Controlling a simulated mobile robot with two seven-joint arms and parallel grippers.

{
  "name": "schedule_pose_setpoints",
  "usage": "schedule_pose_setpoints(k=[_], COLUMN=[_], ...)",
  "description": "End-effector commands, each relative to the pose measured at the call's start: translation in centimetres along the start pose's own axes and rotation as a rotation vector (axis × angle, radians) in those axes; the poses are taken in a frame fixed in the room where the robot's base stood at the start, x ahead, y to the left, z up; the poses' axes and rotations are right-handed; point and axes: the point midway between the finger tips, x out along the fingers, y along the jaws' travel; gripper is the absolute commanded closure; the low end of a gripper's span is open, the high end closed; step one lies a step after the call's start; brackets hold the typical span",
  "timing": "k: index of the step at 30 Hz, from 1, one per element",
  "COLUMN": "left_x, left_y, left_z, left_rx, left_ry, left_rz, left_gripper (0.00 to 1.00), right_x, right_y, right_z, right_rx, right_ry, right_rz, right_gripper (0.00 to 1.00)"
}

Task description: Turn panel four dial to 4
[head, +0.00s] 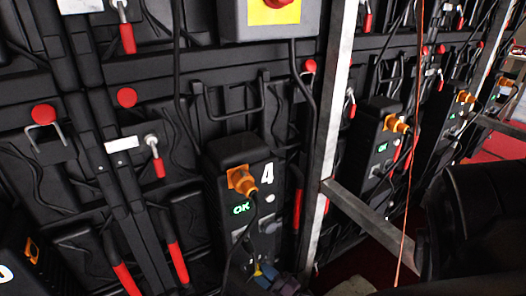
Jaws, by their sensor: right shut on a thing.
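The panel four box (222,165) is a black case on the wall, marked with a white 4. It bears an orange plug (243,181) with a black cable and a lit green OK readout (241,209). My left gripper is out of view.
A metal upright (336,110) and a slanted bar (365,212) stand right of panel four. A thin red cable (410,180) hangs in front. More black boxes (376,143) with orange plugs line the wall. A grey box with a yellow plate (258,14) is above.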

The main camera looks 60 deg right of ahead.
Motion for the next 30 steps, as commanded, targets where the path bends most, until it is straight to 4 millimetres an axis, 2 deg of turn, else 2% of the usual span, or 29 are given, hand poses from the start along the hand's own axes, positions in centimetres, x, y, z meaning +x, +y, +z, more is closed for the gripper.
schedule_pose_setpoints(k=[8, 9, 13, 23, 26, 30], left_x=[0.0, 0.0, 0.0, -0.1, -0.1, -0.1], left_y=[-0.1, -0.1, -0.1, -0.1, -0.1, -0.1], left_z=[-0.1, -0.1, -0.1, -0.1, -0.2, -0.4], left_rx=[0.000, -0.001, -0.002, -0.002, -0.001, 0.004], left_ry=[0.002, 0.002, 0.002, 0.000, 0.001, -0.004], left_rz=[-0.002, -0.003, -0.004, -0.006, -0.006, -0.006], left_gripper=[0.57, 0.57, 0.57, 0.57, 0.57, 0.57], right_x=[-0.1, -0.1, -0.1, -0.2, -1.0, -3.1], right_y=[-0.1, -0.1, -0.1, 0.0, 0.0, 0.1], right_z=[0.0, 0.0, 0.0, 0.0, 0.0, -0.1], right_rx=[0.002, 0.002, 0.001, 0.000, 0.000, 0.001], right_ry=[-0.001, -0.001, -0.001, 0.000, 0.000, -0.001], right_rz=[-0.001, -0.001, -0.001, 0.000, 0.000, 0.000], right_gripper=[0.89, 0.60, 0.40, 0.39, 0.39, 0.39])
